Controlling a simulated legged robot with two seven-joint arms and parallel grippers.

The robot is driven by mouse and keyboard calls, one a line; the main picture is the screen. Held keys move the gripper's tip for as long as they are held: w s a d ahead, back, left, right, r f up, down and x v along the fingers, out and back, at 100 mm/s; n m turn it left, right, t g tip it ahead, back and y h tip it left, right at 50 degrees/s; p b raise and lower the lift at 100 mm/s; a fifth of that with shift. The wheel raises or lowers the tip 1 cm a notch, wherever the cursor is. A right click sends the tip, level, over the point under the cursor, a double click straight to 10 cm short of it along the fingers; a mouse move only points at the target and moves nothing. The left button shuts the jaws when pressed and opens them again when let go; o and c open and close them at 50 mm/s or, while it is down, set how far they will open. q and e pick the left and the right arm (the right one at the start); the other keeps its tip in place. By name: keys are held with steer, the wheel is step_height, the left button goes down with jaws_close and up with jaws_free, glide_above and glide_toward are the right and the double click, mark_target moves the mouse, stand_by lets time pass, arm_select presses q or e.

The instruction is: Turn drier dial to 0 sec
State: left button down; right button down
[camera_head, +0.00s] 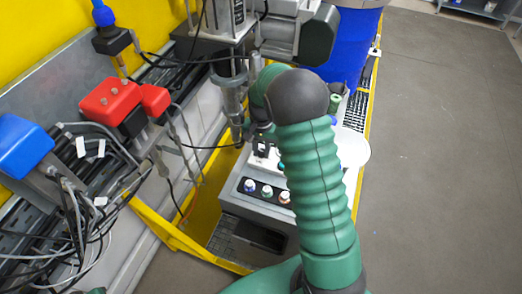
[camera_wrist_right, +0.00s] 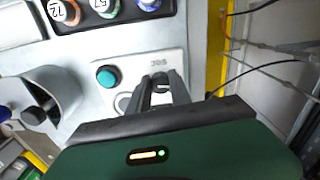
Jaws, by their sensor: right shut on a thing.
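My right gripper (camera_wrist_right: 162,84) is shut on a small dark knob on the light control panel (camera_wrist_right: 185,55), in the wrist view. The knob, which appears to be the drier dial, is mostly hidden between the fingertips. Small markings sit just above it, too blurred to read surely, so its setting cannot be told. A teal button (camera_wrist_right: 106,77) is left of the fingers. In the head view, the fingertips (camera_head: 262,151) reach down to the white panel top, partly hidden by my green arm. My left gripper is not in view.
Several numbered dials (camera_wrist_right: 102,8) line the panel's edge; they also show on the grey control box (camera_head: 257,204). A metal agitator shaft (camera_head: 234,100) stands beside my arm. A blue drum (camera_head: 350,45) is behind. Loose cables (camera_head: 75,215) hang at left; open floor (camera_head: 440,150) is at right.

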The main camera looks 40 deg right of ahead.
mark_target(261, 150)
steer(key=shift+w+d+r+n, duration=0.2)
steer(key=shift+w+n, duration=0.05)
steer(key=shift+n, duration=0.65)
steer(key=c, duration=1.4)
jaws_free()
steer(key=shift+o, duration=1.1)
steer(key=shift+s+f, duration=0.1)
steer(key=shift+f, duration=0.05)
step_height(261, 150, up, 17)
steer(key=b, duration=0.2)
steer(key=shift+f+b, duration=0.15)
steer(key=shift+b, duration=0.2)
